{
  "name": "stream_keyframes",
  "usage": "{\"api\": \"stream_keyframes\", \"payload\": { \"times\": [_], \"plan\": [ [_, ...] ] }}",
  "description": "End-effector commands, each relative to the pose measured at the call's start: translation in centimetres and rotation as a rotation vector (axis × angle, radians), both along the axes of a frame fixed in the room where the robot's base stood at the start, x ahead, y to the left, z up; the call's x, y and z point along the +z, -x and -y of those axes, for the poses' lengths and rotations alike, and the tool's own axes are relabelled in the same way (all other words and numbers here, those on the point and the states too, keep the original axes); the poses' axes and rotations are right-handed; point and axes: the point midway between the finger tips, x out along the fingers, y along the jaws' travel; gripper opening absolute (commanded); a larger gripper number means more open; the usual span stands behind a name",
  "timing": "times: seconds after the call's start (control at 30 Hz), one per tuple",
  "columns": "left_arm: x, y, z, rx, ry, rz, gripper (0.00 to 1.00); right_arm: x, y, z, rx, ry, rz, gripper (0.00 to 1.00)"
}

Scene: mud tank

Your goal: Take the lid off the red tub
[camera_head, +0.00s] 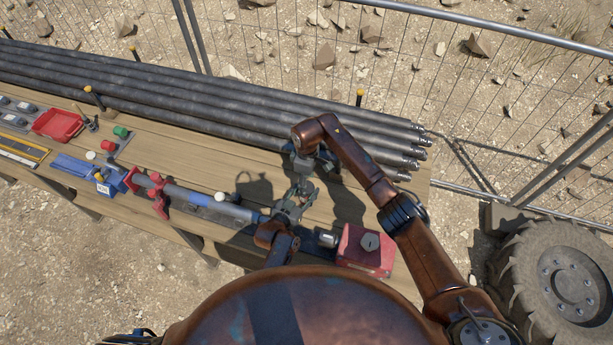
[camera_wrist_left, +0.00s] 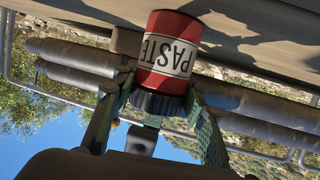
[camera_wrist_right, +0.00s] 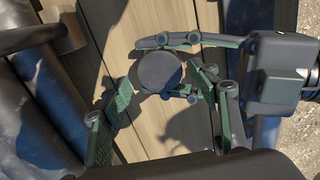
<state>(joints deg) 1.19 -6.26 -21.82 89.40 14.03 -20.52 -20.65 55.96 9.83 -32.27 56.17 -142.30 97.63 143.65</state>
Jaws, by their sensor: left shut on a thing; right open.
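The red tub (camera_wrist_left: 175,30), with a white label reading PASTE, is in the left wrist view, which is turned over. A dark round lid (camera_wrist_left: 160,104) is on its end toward my gripper. My left gripper (camera_wrist_left: 162,88) is shut on the tub, its fingers on both sides close to the lid. The right wrist view shows the lid (camera_wrist_right: 160,72) from above, between the left fingers. My right gripper (camera_wrist_right: 168,105) is open, its fingers spread around the lid and apart from it. In the head view my left gripper (camera_head: 292,205) and right gripper (camera_head: 304,170) meet over the table and hide the tub.
Long grey pipes (camera_head: 200,95) lie along the back of the wooden table (camera_head: 215,160). A blue-banded tool (camera_head: 205,200) and a red tray (camera_head: 58,124) are to the left. A wire fence stands behind.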

Motion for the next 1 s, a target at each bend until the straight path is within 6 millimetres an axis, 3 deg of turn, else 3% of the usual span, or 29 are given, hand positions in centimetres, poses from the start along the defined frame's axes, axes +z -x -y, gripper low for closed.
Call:
{"api": "stream_keyframes", "payload": {
  "times": [0.2,0.57,1.0],
  "plan": [
    [-0.1,0.0,0.0,0.0,0.0,-0.001,0.0,-2.2,0.0,0.0,-0.001,0.0,-0.001,0.56],
    [-0.1,0.0,0.0,0.0,0.0,-0.001,0.0,-2.5,0.0,0.0,0.0,-0.001,0.001,0.56],
    [0.0,0.0,0.0,0.0,0.0,-0.001,0.0,-2.5,0.0,0.0,0.0,-0.001,0.001,0.25]
  ]
}}
